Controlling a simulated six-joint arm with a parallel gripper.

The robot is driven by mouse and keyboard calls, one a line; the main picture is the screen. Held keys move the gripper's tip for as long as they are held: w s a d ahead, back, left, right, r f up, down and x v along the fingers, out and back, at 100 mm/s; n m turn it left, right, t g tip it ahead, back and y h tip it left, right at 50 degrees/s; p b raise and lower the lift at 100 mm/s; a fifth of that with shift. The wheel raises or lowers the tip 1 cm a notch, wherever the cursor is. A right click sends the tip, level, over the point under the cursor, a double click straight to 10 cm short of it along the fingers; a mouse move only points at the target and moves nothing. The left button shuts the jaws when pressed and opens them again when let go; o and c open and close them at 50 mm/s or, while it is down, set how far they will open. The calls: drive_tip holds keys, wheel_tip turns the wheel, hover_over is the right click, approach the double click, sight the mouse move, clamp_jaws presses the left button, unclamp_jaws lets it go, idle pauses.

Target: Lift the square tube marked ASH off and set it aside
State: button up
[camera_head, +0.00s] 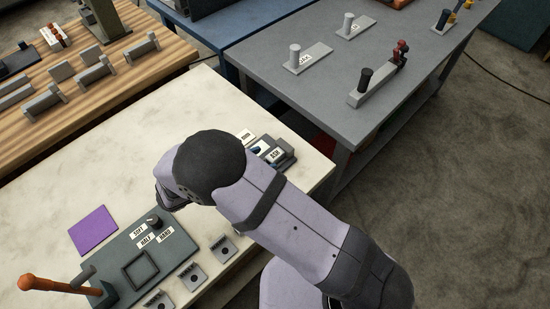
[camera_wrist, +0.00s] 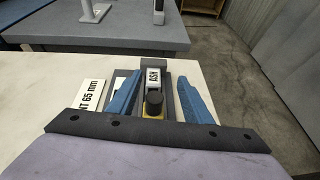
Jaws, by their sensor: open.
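The square tube marked ASH (camera_wrist: 153,78) sits in a dark grey holder (camera_wrist: 153,62) near the right end of the pale bench; its white label also shows in the head view (camera_head: 276,154). A black round knob (camera_wrist: 153,103) stands above a yellowish part just on the near side of the label. My gripper (camera_wrist: 160,80) is open, with one blue finger left and one right of the label and knob. I see no contact. The tube's lower part is hidden.
A white card reading "NT 65 mm" (camera_wrist: 90,95) lies left of the holder. On the bench stand a purple square (camera_head: 94,231), a grey-green plate (camera_head: 122,262) with labels and an orange-handled lever (camera_head: 50,285). A grey table (camera_head: 330,100) stands behind, a wooden one (camera_head: 150,75) at left.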

sight(274, 155)
drive_tip(key=shift+s+a+f+n+t+y+b, duration=0.2)
drive_tip(key=shift+a+f+n, duration=0.1)
drive_tip(key=shift+a+f, duration=0.15)
drive_tip(key=shift+s+a+f+n+t+y+b, duration=0.1)
drive_tip(key=shift+s+a+f+n+t+b, duration=0.1)
drive_tip(key=shift+a+f+n, duration=0.2)
drive_tip(key=shift+p+x, duration=0.8)
drive_tip(key=shift+x, duration=0.65)
drive_tip(key=p+x, duration=0.1)
drive_tip(key=x, duration=0.2)
drive_tip(key=shift+w+d+r, duration=0.1)
drive_tip(key=shift+r, duration=0.05)
drive_tip(key=shift+w+d+f+p, duration=0.35)
drive_tip(key=shift+w+p, duration=0.05)
drive_tip(key=c, duration=1.1)
drive_tip(key=shift+c, duration=0.2)
drive_tip(key=shift+r, duration=0.1)
